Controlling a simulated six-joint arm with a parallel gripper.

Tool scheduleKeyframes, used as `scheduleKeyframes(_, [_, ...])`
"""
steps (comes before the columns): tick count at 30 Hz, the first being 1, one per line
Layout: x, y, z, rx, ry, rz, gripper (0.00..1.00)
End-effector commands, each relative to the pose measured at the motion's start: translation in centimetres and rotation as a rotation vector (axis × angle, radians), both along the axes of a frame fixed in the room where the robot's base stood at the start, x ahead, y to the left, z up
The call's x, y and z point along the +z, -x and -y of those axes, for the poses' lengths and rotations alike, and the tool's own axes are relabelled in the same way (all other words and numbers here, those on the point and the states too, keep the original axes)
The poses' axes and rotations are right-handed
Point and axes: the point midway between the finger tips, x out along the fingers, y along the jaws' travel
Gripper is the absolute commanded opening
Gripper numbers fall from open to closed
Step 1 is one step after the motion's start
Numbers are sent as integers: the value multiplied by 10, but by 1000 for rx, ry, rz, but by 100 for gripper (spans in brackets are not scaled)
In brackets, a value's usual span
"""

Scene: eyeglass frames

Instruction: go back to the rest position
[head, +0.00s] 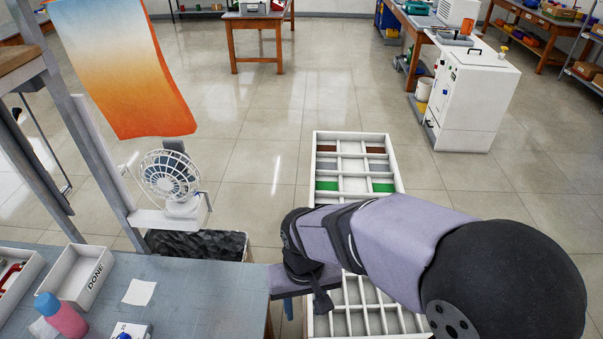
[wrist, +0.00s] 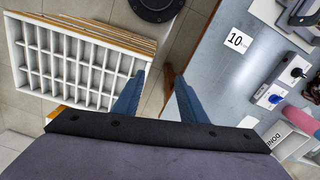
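My gripper (wrist: 160,78) shows in the wrist view with its two blue fingers apart and nothing between them. It hangs over the gap between the grey-blue table (wrist: 215,75) and a white compartment tray (wrist: 75,66). In the head view my arm reaches left across the compartment tray (head: 398,180), and only a bit of blue finger shows below the wrist, beside the table's right edge. No eyeglass frame can be made out in either view.
The table (head: 200,295) holds a white box marked DONE (head: 80,275), a pink and blue bottle (head: 62,315) and a white card (head: 140,292). A fan (head: 170,178) stands on a post bracket behind it. Open floor (head: 260,120) lies beyond.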

Motion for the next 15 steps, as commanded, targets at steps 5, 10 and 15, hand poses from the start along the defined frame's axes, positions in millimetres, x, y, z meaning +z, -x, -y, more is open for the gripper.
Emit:
scheduleKeyframes(5, [32,1,82,-123,-1,3,38])
scheduleKeyframes(10, [46,17,132,-199,-1,4,38])
scheduleKeyframes(15, [51,30,158,-242,-1,5,38])
